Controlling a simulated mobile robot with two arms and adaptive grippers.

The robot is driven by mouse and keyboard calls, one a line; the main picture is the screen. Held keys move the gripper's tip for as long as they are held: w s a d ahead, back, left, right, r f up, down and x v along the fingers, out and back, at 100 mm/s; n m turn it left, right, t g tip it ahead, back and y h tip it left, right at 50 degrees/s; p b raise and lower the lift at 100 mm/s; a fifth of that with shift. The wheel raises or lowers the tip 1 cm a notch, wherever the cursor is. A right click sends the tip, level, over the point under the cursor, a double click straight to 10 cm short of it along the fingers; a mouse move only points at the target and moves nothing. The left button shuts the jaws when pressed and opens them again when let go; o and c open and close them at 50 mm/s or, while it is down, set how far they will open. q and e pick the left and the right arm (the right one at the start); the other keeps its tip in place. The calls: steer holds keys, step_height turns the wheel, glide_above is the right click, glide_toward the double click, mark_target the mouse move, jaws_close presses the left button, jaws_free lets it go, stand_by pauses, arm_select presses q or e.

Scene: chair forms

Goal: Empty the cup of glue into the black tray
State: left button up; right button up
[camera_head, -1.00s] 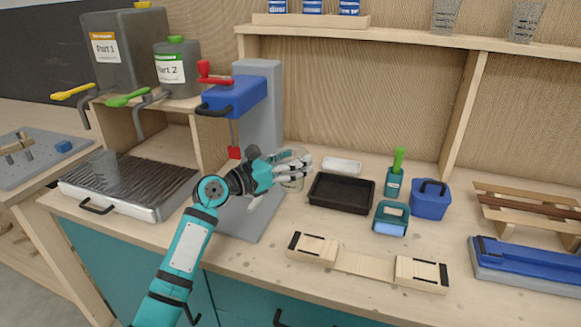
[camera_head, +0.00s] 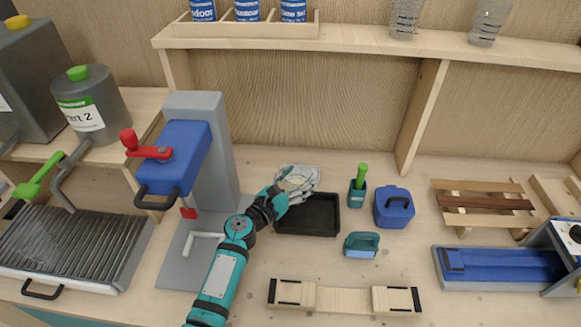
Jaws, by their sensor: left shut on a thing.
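The black tray (camera_head: 308,233) lies flat on the workbench, and its dark interior shows no visible contents. My left gripper (camera_head: 293,183) is shut on the cup of glue (camera_head: 291,185), at the back left edge of the tray in the picture. The fingers hide most of the cup, and I cannot clearly tell its tilt or how much glue is in it. My right gripper is not in view.
A blue-headed press (camera_head: 178,155) stands left of my arm. Right of the tray are a green-handled brush in a teal holder (camera_head: 357,193), a blue box (camera_head: 394,208) and a teal-handled block (camera_head: 361,244). A wooden jig (camera_head: 345,298) lies in front.

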arm_select(q)
steer(key=shift+s+r+m+b, duration=0.2)
steer(key=shift+m+b, duration=0.3)
steer(key=shift+m, duration=0.4)
steer(key=shift+r+m+b, duration=0.1)
steer(key=shift+m+b, duration=0.2)
steer(key=shift+m, duration=0.3)
steer(key=shift+w+a+m+b, duration=0.2)
steer(key=shift+m+b, duration=0.3)
steer(key=shift+m, duration=0.3)
steer(key=shift+m+b, duration=0.5)
steer(key=shift+m, duration=0.4)
steer(key=shift+s+d+f+m+b, duration=0.1)
steer(key=shift+f+m+b, duration=0.1)
steer(key=shift+m+b, duration=0.3)
steer(key=shift+d+f+m+b, duration=0.15)
steer(key=shift+m+b, duration=0.1)
steer(key=shift+m, duration=0.45)
steer(key=shift+f+m+b, duration=0.4)
steer(key=shift+m+b, duration=0.35)
steer(key=shift+m, duration=0.35)
steer(key=shift+r, duration=0.15)
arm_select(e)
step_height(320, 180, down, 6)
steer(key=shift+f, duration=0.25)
